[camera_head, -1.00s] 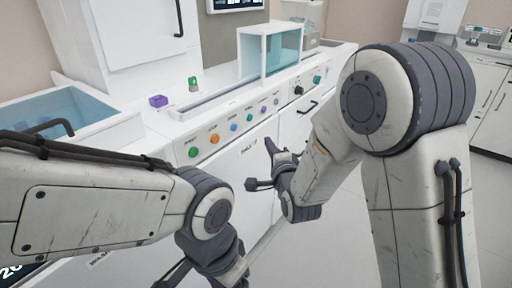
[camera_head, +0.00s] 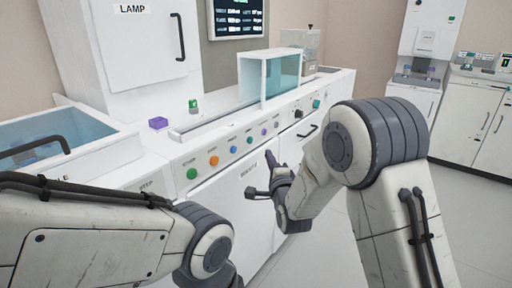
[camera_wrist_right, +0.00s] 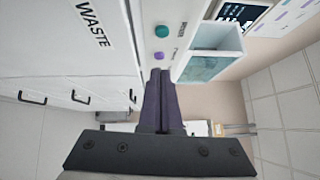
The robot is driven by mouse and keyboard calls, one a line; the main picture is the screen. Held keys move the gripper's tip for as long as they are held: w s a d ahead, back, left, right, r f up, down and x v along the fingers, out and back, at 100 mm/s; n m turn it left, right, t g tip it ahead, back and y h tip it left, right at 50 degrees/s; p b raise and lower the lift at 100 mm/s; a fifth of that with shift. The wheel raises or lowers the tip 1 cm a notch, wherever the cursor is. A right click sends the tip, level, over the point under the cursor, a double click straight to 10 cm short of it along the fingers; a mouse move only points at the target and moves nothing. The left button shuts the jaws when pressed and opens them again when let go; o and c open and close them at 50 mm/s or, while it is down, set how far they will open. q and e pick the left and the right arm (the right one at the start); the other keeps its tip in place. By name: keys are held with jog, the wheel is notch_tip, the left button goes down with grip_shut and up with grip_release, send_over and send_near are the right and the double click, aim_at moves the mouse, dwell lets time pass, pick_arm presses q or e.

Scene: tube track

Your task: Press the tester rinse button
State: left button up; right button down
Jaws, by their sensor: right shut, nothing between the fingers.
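A row of coloured buttons runs along the front of the white bench: green (camera_head: 192,174), orange (camera_head: 213,161), blue (camera_head: 233,149), teal (camera_head: 249,140) and purple (camera_head: 263,132). Their labels are too small in the head view to tell which is rinse. My right gripper (camera_head: 269,158) is shut and empty, just below and in front of the purple button. In the right wrist view its dark fingers (camera_wrist_right: 160,76) point toward a purple button (camera_wrist_right: 159,55), with a teal button (camera_wrist_right: 161,31) beyond. Whether the tips touch the panel is unclear. My left fingers are out of frame.
A black knob (camera_head: 298,115) and a teal knob (camera_head: 316,104) sit further right on the panel. A door marked WASTE (camera_wrist_right: 70,60) lies below the buttons. Open floor is at right.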

aim_at(250, 140)
jog(key=shift+w+a+r, duration=0.1)
jog(key=shift+w+a, duration=0.6)
jog(key=shift+w, duration=0.3)
jog(key=shift+w+a+r, duration=0.15)
jog(key=shift+w+a, duration=0.55)
jog(key=shift+w, duration=0.35)
jog(key=shift+w+a+r, duration=0.1)
jog(key=shift+w+a, duration=0.6)
jog(key=shift+w, duration=0.3)
